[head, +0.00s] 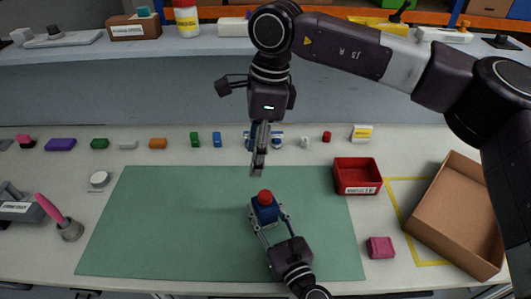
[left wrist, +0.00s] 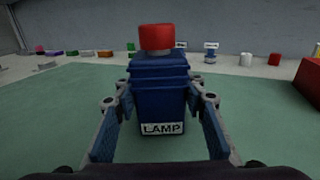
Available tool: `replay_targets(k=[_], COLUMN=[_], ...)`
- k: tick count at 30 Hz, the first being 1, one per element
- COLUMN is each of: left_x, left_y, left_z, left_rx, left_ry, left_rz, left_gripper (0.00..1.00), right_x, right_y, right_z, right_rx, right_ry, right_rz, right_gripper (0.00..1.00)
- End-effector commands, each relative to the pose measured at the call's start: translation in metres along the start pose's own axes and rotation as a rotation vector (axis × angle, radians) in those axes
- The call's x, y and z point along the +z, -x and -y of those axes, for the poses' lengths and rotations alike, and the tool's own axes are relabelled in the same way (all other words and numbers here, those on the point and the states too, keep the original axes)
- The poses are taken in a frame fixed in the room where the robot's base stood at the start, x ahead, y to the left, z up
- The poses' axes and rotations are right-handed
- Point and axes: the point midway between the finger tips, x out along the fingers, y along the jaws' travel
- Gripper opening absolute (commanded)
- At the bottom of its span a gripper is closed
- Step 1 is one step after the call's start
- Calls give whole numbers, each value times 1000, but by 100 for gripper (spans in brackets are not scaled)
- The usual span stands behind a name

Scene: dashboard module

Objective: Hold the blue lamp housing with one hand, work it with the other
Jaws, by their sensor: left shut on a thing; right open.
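The blue lamp housing (head: 264,211) stands upright over the green mat (head: 170,220), with a red cap (head: 265,196) on top. In the left wrist view the housing (left wrist: 158,85) carries a white label reading LAMP, and the red cap (left wrist: 156,38) shows above it. My left gripper (head: 267,222) is shut on the housing, one finger on each side. My right gripper (head: 259,168) points down, behind and above the housing, apart from it. It is seen edge-on and holds nothing that I can see.
A magenta block (head: 381,248) lies near the box. Several small coloured parts line the back. A pink-handled tool (head: 52,212) stands at left.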

Motion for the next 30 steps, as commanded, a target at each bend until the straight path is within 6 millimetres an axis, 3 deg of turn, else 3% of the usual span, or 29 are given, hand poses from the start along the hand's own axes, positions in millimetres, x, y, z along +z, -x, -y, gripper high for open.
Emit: replay_targets(k=[3,8,24,30], left_x=[-1,-1,0,0], left_y=[0,0,0,0], left_z=[0,0,0,0], left_rx=[0,-1,-1,-1], left_ry=[0,0,0,0], left_rz=[-1,-1,-1,-1], left_gripper=[0,0,0,0], right_x=[-14,-22,-35,-38], right_y=[2,-4,-94,-112], right_z=[-6,-8,-8,-7], right_rx=[-7,-6,-4,-6], right_ry=[26,34,33,33], right_rz=[-112,-159,-155,-154], right_gripper=[46,46,46,46])
